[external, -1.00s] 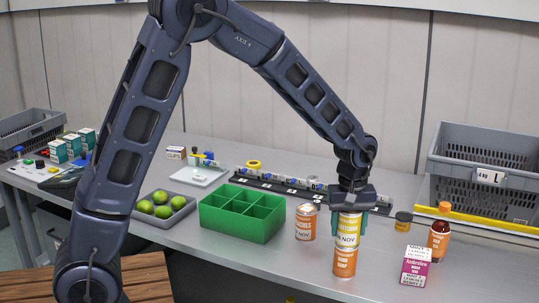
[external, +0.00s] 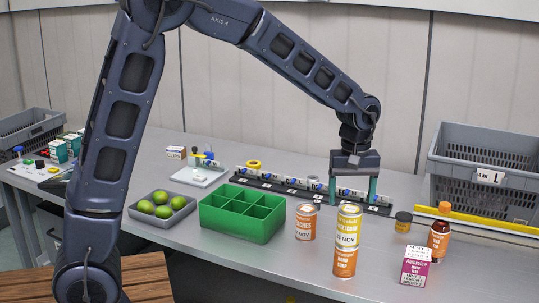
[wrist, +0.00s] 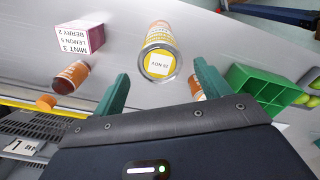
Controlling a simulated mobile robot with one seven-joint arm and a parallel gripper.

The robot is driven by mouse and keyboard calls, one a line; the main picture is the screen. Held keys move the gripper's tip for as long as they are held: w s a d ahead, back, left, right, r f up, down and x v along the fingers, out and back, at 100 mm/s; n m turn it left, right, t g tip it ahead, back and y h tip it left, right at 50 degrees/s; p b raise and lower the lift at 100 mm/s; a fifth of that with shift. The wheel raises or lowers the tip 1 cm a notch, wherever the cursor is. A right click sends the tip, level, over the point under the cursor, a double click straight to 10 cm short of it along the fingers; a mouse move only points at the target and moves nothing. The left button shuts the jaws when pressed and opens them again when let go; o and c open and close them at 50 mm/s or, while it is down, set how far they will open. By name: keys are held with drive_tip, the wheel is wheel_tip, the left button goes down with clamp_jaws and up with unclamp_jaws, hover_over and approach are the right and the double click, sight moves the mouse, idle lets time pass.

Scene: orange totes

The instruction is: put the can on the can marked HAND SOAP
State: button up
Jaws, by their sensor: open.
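A yellow and white can (external: 348,220) stands upright on top of an orange and white can (external: 345,262) near the table's front edge. The lower can's print is too small to read surely. In the wrist view the yellow can's top (wrist: 158,64) faces me and largely hides the can below.
Another orange can (external: 305,222) stands left of the stack, beside a green divided box (external: 242,232). A pink and white carton (external: 415,266), an amber bottle (external: 439,240) and a small dark jar (external: 403,222) stand to the right. A grey crate (external: 485,150) is behind them.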

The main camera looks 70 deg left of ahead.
wheel_tip(320, 180, up, 4)
drive_tip(key=shift+f, duration=0.25)
drive_tip(key=s+d+r+m+t, duration=0.1)
drive_tip(key=s+d+r+m, duration=0.2)
drive_tip(key=s, duration=0.6)
drive_tip(key=s+d+r+m+t, duration=0.1)
drive_tip(key=s+r+m, duration=0.35)
drive_tip(key=s, duration=0.45)
drive_tip(key=s+d+r+m+t, duration=0.1)
drive_tip(key=s+d+r+m, duration=0.2)
drive_tip(key=s, duration=0.6)
drive_tip(key=s+d+f+m+t, duration=0.1)
drive_tip(key=s+m, duration=0.3)
drive_tip(key=s, duration=0.6)
drive_tip(key=shift+f+t, duration=0.15)
drive_tip(key=shift+t, duration=0.15)
